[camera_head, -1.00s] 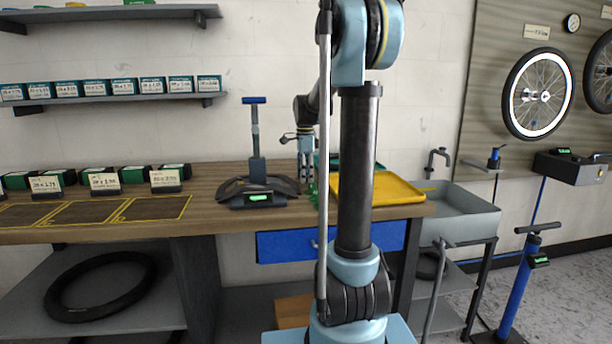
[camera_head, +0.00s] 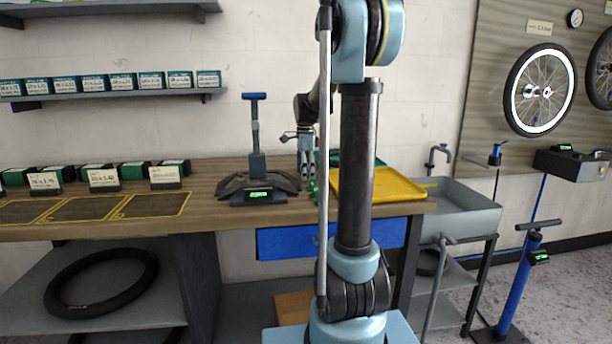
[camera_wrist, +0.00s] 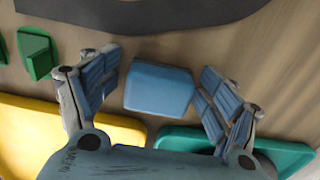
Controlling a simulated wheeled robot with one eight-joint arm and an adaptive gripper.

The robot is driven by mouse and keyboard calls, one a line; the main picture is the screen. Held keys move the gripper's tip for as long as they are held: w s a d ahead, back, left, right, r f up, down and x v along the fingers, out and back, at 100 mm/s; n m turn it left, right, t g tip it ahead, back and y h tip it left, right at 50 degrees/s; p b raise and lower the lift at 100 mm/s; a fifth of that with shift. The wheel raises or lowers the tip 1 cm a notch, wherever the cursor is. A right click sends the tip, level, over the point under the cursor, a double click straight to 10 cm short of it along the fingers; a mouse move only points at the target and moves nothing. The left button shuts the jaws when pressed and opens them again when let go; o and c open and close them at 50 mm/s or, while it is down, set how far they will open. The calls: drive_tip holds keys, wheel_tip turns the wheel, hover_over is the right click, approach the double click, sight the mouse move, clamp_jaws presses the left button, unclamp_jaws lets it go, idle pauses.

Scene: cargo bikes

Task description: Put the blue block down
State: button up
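The blue block (camera_wrist: 158,88) shows in the wrist view, on or just above the wooden bench top, between the two fingers of my gripper (camera_wrist: 158,92). The fingers are spread, with a narrow gap visible on each side of the block. In the head view my gripper (camera_head: 305,168) points down over the bench, to the right of the black stand. The block is too small or hidden to make out there.
A yellow tray (camera_head: 410,192) lies right of my gripper, with a green tray (camera_wrist: 285,152) beside it. Green pieces (camera_wrist: 36,54) lie near the fingers. A black stand (camera_head: 258,192) is to the left. Bare bench lies around the block.

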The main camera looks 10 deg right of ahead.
wheel_tip(320, 180, up, 13)
idle(0.7)
drive_tip(key=shift+r, duration=0.1)
